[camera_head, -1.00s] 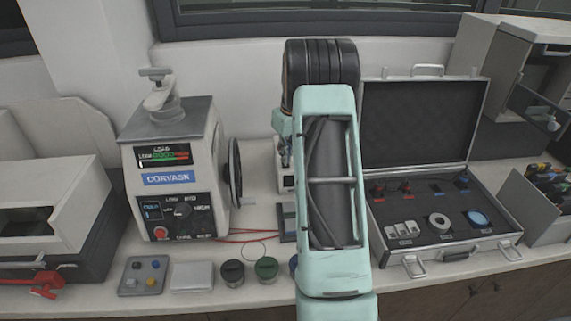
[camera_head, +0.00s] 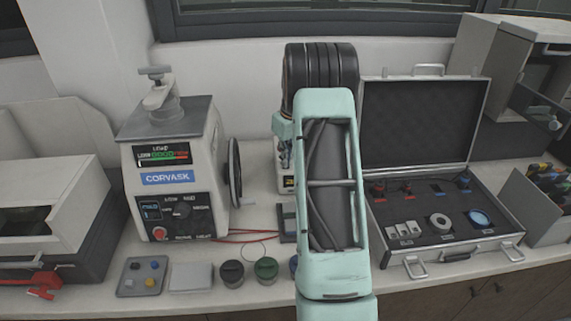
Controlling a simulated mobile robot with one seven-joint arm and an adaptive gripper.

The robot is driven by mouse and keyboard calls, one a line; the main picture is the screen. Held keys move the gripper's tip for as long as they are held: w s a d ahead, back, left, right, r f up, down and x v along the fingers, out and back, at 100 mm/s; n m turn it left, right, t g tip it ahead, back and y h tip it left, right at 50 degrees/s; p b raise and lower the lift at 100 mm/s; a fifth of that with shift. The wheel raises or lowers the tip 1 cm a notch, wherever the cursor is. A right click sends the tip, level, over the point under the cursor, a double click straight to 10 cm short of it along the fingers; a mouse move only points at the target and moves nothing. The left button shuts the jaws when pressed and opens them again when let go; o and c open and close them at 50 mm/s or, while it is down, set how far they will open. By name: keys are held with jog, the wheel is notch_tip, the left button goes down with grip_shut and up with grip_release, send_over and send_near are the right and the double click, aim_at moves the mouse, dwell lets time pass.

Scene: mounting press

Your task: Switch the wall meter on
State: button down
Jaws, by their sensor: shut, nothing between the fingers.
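A small pale box with a dark display, which looks like the meter (camera_head: 287,183), stands against the back wall behind my arm. Only its left part shows; its switch cannot be made out. A yellowish mark shows on its display. My gripper (camera_head: 284,153) shows only as a grey sliver at the left edge of my arm, just above the box. It is shut and holds nothing. My arm hides the fingertips, so I cannot tell whether they touch the meter.
The mounting press (camera_head: 172,170) stands left, with red wires (camera_head: 245,236) to its right. An open case (camera_head: 445,235) of parts lies right.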

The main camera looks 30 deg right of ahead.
jog(key=shift+r+p, duration=2.2)
jog(key=shift+r, duration=1.35)
